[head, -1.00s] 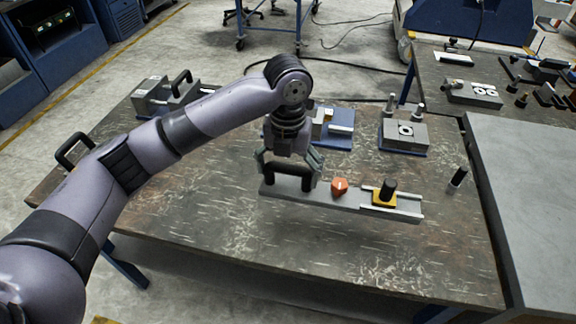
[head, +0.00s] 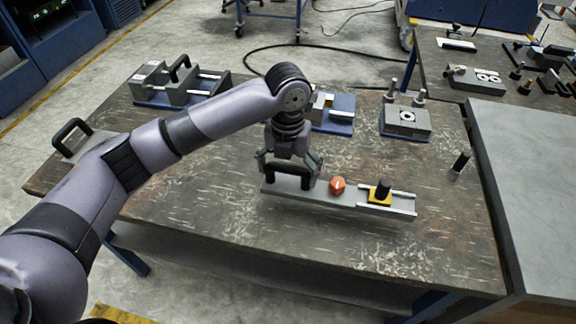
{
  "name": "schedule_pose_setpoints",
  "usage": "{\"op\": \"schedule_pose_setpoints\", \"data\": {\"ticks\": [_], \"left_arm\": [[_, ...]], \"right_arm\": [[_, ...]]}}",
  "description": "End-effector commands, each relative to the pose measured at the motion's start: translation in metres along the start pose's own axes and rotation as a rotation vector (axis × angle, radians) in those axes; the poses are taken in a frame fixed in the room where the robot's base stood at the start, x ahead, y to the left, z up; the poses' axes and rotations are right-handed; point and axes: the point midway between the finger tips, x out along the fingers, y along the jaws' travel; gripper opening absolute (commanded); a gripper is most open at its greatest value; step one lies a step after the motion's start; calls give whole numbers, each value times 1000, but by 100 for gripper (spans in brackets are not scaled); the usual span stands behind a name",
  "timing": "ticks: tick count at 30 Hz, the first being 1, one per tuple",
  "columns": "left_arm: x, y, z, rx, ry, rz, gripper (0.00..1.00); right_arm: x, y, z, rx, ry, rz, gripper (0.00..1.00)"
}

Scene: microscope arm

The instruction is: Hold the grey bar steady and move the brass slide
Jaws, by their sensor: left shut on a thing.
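The grey bar (head: 350,202) lies lengthwise on the worn dark table, running from centre to right. My left gripper (head: 290,180) is shut on the bar's black handle at its left end, coming down from above. The handle is mostly hidden by the fingers. An orange-red knob (head: 338,185) sits on the bar just right of the gripper. The brass slide (head: 380,197), yellow with a black upright knob, sits between pale rails on the bar's right half. Nothing touches the slide. My right gripper is not in view.
A grey block on a blue base (head: 405,122) stands behind the bar, and another blue-based fixture (head: 335,115) is partly behind my arm. A black peg (head: 460,163) stands at the right. A grey surface (head: 535,190) borders the table there. The front of the table is clear.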

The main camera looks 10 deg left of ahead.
Motion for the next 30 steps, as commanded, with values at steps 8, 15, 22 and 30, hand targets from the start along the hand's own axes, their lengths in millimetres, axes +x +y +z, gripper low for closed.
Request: {"op": "schedule_pose_setpoints", "data": {"ticks": [8, 15, 22, 30], "left_arm": [[14, -1, 1, 0, -3, -3, 27], [26, -1, 0, 0, -3, -4, 27], [38, -1, 0, 0, -4, -3, 27], [52, -1, 1, 1, -4, -5, 27]], "right_arm": [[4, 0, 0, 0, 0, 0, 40], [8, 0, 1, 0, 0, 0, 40], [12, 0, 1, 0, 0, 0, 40], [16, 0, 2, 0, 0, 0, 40]]}}
